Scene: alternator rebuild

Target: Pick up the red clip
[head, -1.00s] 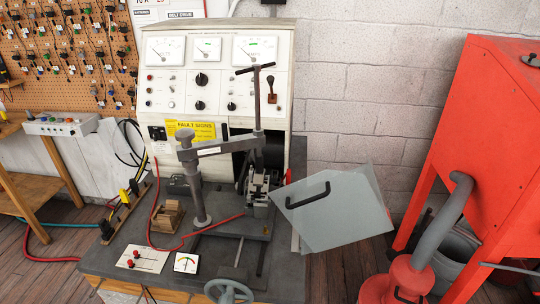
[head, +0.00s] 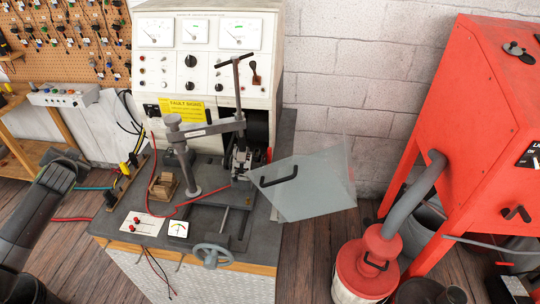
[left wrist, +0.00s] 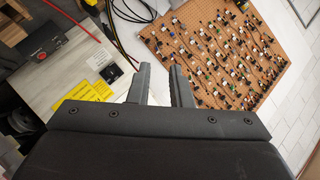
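A red lead (head: 150,190) runs down from the test bench panel and across the bench top toward the clamped alternator part. A small red piece (head: 269,155), possibly the red clip, shows beside the clamp in the head view; it is too small to be sure. My left gripper (left wrist: 159,70) is open in the left wrist view, its two dark fingers apart with nothing between them. It faces the pegboard and the panel side. My left arm shows at the left edge of the head view, well away from the bench top. My right gripper is out of view.
A clamp stand (head: 190,160) and a tilted clear guard with a black handle (head: 279,177) stand on the bench. A handwheel (head: 212,254) juts from its front. A red cabinet (head: 480,130) and red vacuum (head: 370,262) are at right.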

